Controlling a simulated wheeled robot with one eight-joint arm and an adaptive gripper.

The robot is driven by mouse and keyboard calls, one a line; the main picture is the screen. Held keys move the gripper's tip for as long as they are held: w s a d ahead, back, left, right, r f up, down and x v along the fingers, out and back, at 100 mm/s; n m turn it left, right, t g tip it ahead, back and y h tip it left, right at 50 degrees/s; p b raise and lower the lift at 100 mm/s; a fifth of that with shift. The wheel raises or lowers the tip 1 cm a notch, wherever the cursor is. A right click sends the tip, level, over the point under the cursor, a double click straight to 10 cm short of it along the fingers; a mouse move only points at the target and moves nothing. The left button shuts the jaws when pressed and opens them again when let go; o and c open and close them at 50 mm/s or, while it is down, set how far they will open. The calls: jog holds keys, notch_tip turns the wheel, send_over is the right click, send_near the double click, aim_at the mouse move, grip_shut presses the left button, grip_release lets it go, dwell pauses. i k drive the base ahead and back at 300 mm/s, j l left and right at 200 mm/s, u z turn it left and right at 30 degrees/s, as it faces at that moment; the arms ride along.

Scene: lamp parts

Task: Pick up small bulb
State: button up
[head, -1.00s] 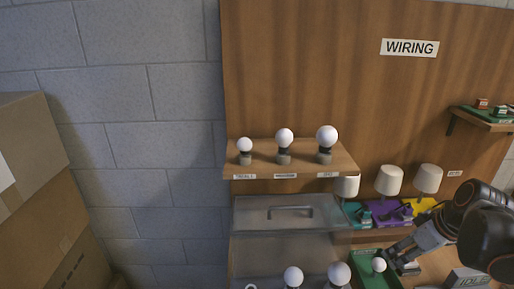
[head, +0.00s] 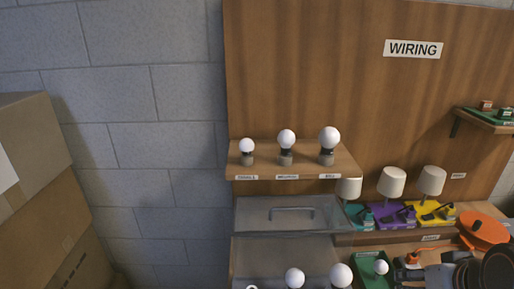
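A small white round bulb (head: 381,267) shows at the green tray (head: 364,258) near the bottom right of the head view. Another small bulb (head: 247,146) stands upright on a base at the left end of the wooden shelf.
A medium bulb (head: 286,138) and a large bulb (head: 329,137) share the shelf (head: 290,173). Two more bulbs, one (head: 295,277) and a larger one (head: 341,274), show at the bottom. An orange disc (head: 484,229) lies at right.

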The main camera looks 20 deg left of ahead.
aim_at(246, 146)
jog(key=j+u, duration=0.2)
jog(key=u, duration=0.3)
jog(key=j+u, duration=0.15)
jog(key=u, duration=0.35)
